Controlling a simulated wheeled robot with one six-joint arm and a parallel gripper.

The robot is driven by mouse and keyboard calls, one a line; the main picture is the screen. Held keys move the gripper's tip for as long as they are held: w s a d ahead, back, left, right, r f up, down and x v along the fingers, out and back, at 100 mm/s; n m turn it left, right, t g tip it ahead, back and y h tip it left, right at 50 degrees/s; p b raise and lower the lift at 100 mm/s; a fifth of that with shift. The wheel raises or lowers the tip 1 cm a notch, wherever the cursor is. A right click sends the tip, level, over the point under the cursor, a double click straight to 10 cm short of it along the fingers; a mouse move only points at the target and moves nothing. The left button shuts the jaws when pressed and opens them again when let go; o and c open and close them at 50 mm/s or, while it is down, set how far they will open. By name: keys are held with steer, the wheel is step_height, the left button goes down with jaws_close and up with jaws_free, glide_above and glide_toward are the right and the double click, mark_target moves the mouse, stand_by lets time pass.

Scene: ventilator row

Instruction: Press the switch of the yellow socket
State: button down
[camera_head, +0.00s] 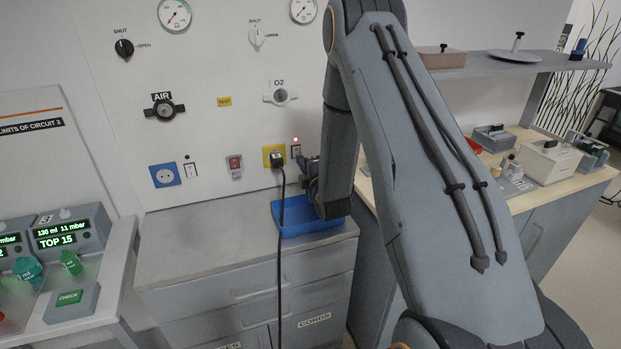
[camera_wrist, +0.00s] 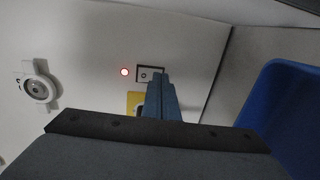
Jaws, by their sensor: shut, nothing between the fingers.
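The yellow socket (camera_head: 266,150) is on the white wall panel, with a black plug (camera_head: 277,159) and cord in it. Its small switch (camera_head: 295,151) is just to its right, below a glowing red light (camera_head: 295,139). My gripper (camera_head: 308,163) is shut and empty, close to the switch at its lower right; my arm hides part of it. In the wrist view the fingertips (camera_wrist: 161,76) overlap the right part of the switch (camera_wrist: 147,74). They partly cover the yellow socket (camera_wrist: 134,100). The red light (camera_wrist: 124,72) is left of the switch. I cannot tell whether the fingertips touch it.
A blue tray (camera_head: 289,230) sits on the grey cabinet (camera_head: 200,245) below my gripper. The black cord hangs down the cabinet front. The O2 valve (camera_head: 280,95) is above.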

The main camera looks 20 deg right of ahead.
steer(key=s+b, duration=0.1)
steer(key=s, duration=0.3)
steer(key=s+f+b, duration=0.1)
steer(key=s, duration=0.3)
steer(key=s+b, duration=0.1)
steer(key=s, duration=0.3)
steer(key=shift+s+a+f, duration=0.25)
steer(key=shift+a+f, duration=0.05)
steer(key=shift+w+a, duration=0.15)
steer(key=shift+a, duration=0.05)
steer(key=shift+a+m+g, duration=0.25)
steer(key=shift+m+g, duration=0.45)
steer(key=shift+a+m+g, duration=0.35)
steer(key=shift+m+g, duration=0.25)
steer(key=s+m+g, duration=0.1)
steer(key=s+a+m+g, duration=0.1)
steer(key=m, duration=0.1)
steer(key=s+a+m+g, duration=0.1)
steer(key=s+g, duration=0.1)
steer(key=shift+f, duration=0.2)
steer(key=s+a+r+m+g, duration=0.2)
steer(key=s+m+g, duration=0.2)
steer(key=s, duration=0.7)
steer(key=s+a+r+m+g, duration=0.2)
steer(key=s+m+g, duration=0.3)
steer(key=s, duration=0.6)
steer(key=shift+a+r+m+y, duration=0.25)
steer(key=shift+a+m+y, duration=0.05)
steer(key=shift+a+m, duration=0.65)
